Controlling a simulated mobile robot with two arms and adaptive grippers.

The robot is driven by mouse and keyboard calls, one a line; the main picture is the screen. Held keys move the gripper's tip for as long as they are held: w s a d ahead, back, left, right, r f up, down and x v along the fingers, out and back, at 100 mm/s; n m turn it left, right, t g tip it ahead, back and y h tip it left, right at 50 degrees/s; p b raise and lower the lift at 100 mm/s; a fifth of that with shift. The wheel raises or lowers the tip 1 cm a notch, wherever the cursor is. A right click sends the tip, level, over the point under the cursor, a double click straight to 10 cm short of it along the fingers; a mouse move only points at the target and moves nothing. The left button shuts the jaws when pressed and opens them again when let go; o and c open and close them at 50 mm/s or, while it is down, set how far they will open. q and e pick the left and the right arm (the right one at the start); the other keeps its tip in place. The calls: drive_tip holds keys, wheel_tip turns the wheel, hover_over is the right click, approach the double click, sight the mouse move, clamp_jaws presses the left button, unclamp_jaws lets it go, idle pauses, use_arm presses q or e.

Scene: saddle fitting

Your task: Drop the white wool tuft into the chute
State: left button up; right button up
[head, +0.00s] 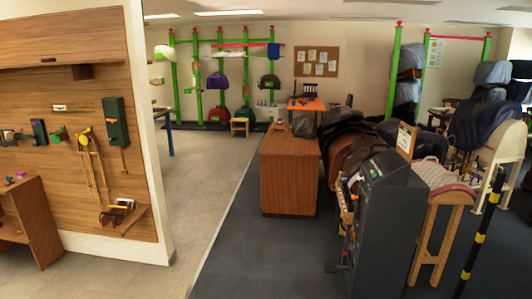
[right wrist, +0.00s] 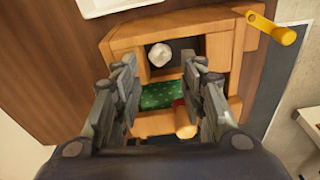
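In the right wrist view, a small whitish tuft (right wrist: 159,54) lies in a dark compartment of a wooden box (right wrist: 125,42). My right gripper (right wrist: 166,75) is open, its two dark fingers spread apart and pointing at the box. Nothing is between the fingertips; the tuft shows just beyond them, apart from both. My left gripper is not in view. I cannot identify the chute for certain in either view. A yellow tube-like piece (right wrist: 272,28) sticks out by the box's upper right corner.
The box also holds green patterned material (right wrist: 163,95) and a reddish-tan cylinder (right wrist: 185,120). In the head view, a dark grey cabinet (head: 385,225) stands at the right near a wooden block (head: 289,175). A black-and-yellow post (head: 480,235) stands farther right.

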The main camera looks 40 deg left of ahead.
wheel_tip(320, 180, up, 12)
drive_tip(key=s, duration=0.1)
drive_tip(key=shift+s+d, duration=0.15)
drive_tip(key=shift+d, duration=0.15)
idle(0.4)
idle(0.3)
